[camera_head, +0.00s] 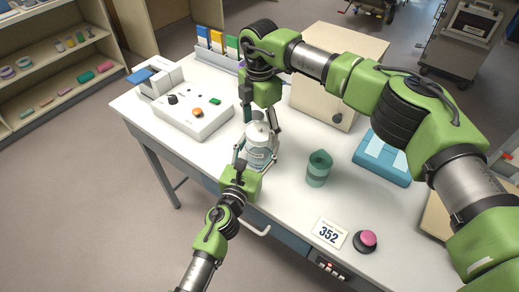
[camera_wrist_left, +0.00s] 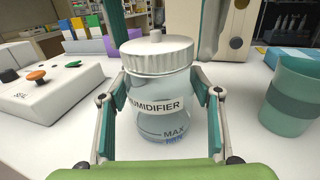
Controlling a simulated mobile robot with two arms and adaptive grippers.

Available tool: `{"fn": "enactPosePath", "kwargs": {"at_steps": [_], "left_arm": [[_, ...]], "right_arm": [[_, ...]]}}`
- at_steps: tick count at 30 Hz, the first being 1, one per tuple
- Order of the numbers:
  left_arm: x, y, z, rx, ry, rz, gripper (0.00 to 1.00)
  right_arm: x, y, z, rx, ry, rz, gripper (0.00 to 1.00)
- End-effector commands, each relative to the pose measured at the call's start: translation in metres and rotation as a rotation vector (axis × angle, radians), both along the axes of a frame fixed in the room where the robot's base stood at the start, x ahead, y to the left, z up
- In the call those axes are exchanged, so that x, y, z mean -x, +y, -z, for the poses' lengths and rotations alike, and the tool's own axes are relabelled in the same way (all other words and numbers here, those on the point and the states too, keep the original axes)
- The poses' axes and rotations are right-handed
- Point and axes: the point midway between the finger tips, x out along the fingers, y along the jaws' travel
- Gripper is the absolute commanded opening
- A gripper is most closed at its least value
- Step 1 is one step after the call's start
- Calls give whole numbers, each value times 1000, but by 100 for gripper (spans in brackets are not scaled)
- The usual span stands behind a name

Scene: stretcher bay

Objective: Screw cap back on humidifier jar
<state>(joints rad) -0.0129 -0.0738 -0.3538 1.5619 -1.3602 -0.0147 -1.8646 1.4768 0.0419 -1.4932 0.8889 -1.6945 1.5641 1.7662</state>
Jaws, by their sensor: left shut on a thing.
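The humidifier jar (camera_wrist_left: 165,112) is clear with a "HUMIDIFIER" label and a MAX line, and stands upright on the table. It also shows in the head view (camera_head: 260,155). A white ribbed cap (camera_wrist_left: 157,55) with a small knob sits on the jar's mouth; whether it is threaded cannot be told. My left gripper (camera_head: 255,158) is shut on the jar's body, one finger on each side. My right gripper (camera_head: 261,117) points down from above, its fingers apart on both sides of the cap; any contact with the cap is unclear.
A teal cup (camera_head: 318,168) stands right of the jar. A white control box (camera_head: 195,113) stands left, a beige cabinet (camera_head: 335,70) and blue case (camera_head: 383,157) behind and right.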

Motion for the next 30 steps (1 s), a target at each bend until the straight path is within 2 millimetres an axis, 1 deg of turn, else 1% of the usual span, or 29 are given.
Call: {"fn": "enactPosePath", "kwargs": {"at_steps": [9, 11, 13, 17, 24, 27, 30], "left_arm": [[-1, 1, -1, 0, -1, -2, 0], [-1, 1, -1, 0, -1, -3, 0], [-1, 1, -1, 0, -1, -3, 0], [-1, 1, -1, 0, -1, -3, 0], [-1, 1, -1, 0, -1, -3, 0], [-1, 1, -1, 0, -1, -3, 0], [-1, 1, -1, 0, -1, -3, 0]], "right_arm": [[1, 1, 0, 0, 4, -3, 74], [1, 1, -3, 0, 3, -4, 74], [1, 1, -10, 0, 3, -4, 74], [0, 1, -32, -1, 0, -4, 74], [0, 0, -84, -1, 0, -2, 74], [0, 0, -100, 0, 1, -2, 74], [0, 0, -111, 0, 1, -2, 74]]}}
